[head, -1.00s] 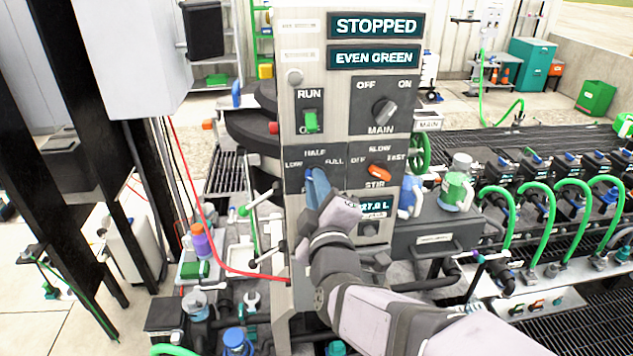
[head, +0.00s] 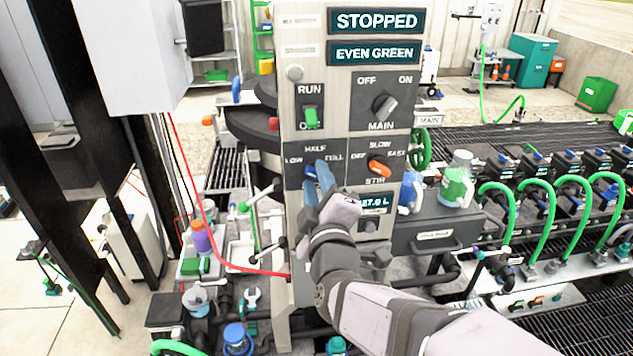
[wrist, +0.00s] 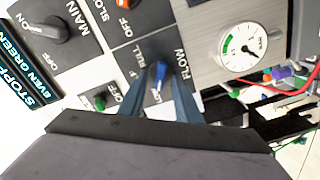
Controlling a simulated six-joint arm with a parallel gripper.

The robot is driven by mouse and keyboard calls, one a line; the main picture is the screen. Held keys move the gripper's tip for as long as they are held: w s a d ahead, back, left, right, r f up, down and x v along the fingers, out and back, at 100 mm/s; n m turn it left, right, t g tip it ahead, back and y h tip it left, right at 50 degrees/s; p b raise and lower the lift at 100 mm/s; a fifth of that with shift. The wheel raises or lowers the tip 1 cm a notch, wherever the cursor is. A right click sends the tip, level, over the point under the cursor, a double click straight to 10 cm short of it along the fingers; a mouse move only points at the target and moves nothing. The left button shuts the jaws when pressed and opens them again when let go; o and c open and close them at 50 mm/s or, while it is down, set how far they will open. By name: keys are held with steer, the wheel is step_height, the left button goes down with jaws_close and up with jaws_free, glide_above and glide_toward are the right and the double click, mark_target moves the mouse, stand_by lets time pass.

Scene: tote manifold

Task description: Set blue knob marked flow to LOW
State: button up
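The blue flow knob (head: 310,171) is on the dark panel at the lower left of the control column, with LOW at its left, HALF above and FULL at its right. In the wrist view the blue knob (wrist: 160,72) shows between the two fingers, its narrow end toward a small label that seems to read LOW. My gripper (head: 322,178) is just in front of and right of the knob in the head view. In the wrist view my gripper (wrist: 160,85) is open, with a gap on each side of the knob.
The orange stir knob (head: 379,169), the main knob (head: 384,107) and the green run switch (head: 311,118) are close by on the same column. The upper display (head: 376,22) reads STOPPED, the lower one (head: 374,53) EVEN GREEN. A red hose (head: 215,232) hangs at left.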

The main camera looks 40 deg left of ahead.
steer(key=b+v, duration=0.3)
steer(key=v, duration=0.4)
steer(key=shift+d, duration=0.1)
stand_by(0.5)
